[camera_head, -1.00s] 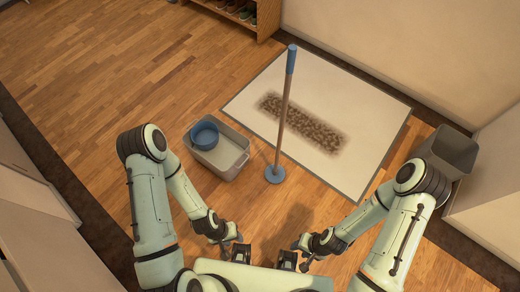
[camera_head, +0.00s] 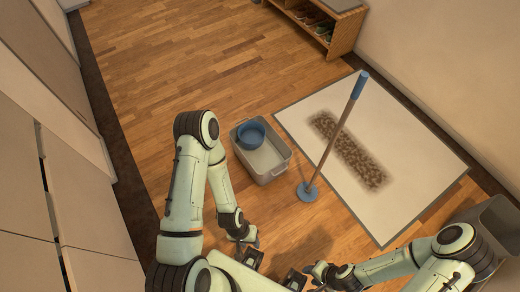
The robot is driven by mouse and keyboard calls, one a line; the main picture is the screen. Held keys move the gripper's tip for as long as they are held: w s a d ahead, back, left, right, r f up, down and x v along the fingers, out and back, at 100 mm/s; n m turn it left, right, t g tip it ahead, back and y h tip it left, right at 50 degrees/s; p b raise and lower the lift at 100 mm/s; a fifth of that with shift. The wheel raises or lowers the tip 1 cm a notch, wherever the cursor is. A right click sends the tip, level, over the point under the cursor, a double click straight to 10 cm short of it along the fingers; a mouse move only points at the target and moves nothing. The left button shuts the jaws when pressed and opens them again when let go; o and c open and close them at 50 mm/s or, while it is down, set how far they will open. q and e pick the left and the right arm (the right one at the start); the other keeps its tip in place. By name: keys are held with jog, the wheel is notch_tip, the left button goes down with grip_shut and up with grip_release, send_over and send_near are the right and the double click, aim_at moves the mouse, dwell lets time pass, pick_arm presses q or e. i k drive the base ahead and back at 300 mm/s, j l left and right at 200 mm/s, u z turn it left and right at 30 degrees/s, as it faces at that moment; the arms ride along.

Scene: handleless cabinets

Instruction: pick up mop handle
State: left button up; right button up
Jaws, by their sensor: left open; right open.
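The mop handle (camera_head: 336,137) is a thin brown pole with a blue grip at its top. It stands up from a round blue base (camera_head: 307,192) on the floor, leaning to the right in the picture. My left gripper (camera_head: 250,258) is open and empty, low in the picture, short of the mop base. My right gripper (camera_head: 296,279) is open and empty, to the right of the left one. Neither gripper touches the mop.
A grey bucket (camera_head: 281,168) with a blue bowl (camera_head: 251,134) is left of the mop. A white mat (camera_head: 400,204) with a brown dirt patch (camera_head: 348,150) lies behind it. A grey bin (camera_head: 497,222) stands at right, a shoe rack (camera_head: 338,44) at the back, cabinets (camera_head: 40,170) at left.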

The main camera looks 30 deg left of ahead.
aim_at(364, 76)
jog(key=i+l+u, duration=0.8)
jog(key=l, duration=0.25)
